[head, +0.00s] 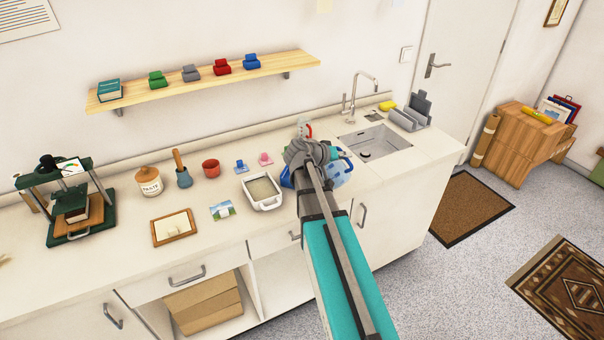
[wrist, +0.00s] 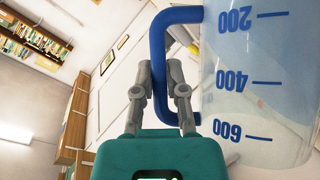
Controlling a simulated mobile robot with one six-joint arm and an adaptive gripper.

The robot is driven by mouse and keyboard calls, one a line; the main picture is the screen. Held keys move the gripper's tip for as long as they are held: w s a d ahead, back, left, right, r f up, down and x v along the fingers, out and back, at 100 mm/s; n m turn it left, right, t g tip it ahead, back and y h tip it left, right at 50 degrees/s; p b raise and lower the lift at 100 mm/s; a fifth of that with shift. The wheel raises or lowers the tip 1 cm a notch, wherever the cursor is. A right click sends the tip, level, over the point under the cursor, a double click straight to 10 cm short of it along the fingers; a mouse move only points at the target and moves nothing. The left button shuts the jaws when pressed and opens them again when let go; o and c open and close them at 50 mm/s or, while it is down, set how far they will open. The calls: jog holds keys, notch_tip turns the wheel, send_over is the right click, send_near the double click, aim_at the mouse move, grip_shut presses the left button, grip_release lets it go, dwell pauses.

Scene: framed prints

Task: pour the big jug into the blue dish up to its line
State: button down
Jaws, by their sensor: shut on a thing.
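My gripper (wrist: 160,95) is shut on the blue handle (wrist: 157,60) of the big jug (wrist: 250,85), seen in the wrist view. The jug is clear, with blue marks for 200, 400 and 600. In the head view the jug (head: 340,174) is beside my gripper (head: 308,152), mostly hidden behind my arm, near the sink; I cannot tell whether it touches the counter. A bit of blue (head: 286,177) shows left of my arm; I cannot tell if it is the blue dish or part of the jug. The jug's water level is not clear.
A white tray (head: 247,188) stands on the counter left of my arm. The sink (head: 375,142) with its tap is to the right. A red cup (head: 211,168), a jar (head: 148,181), a framed print (head: 174,227) and a green press (head: 72,202) stand further left. A wall shelf hangs above.

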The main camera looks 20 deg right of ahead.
jog(key=shift+w+a+r+n+g+h+b, duration=0.15)
jog(key=shift+w+a+n+g+h+b, duration=0.15)
jog(key=shift+w+n+g+h+b, duration=0.15)
dwell(1.1)
jog(key=shift+w+a+f+n+g+h+b, duration=0.35)
jog(key=shift+w+f+n+b, duration=0.3)
jog(key=shift+b, duration=0.7)
dwell(1.0)
jog(key=shift+w+a+r+n+h, duration=0.4)
jog(key=shift+w+r+n+h, duration=0.2)
jog(key=shift+r, duration=0.2)
dwell(2.1)
jog(key=shift+w+a+f+n+b, duration=0.1)
jog(key=shift+w+a+n+b, duration=0.25)
jog(key=shift+w, duration=0.25)
dwell(0.7)
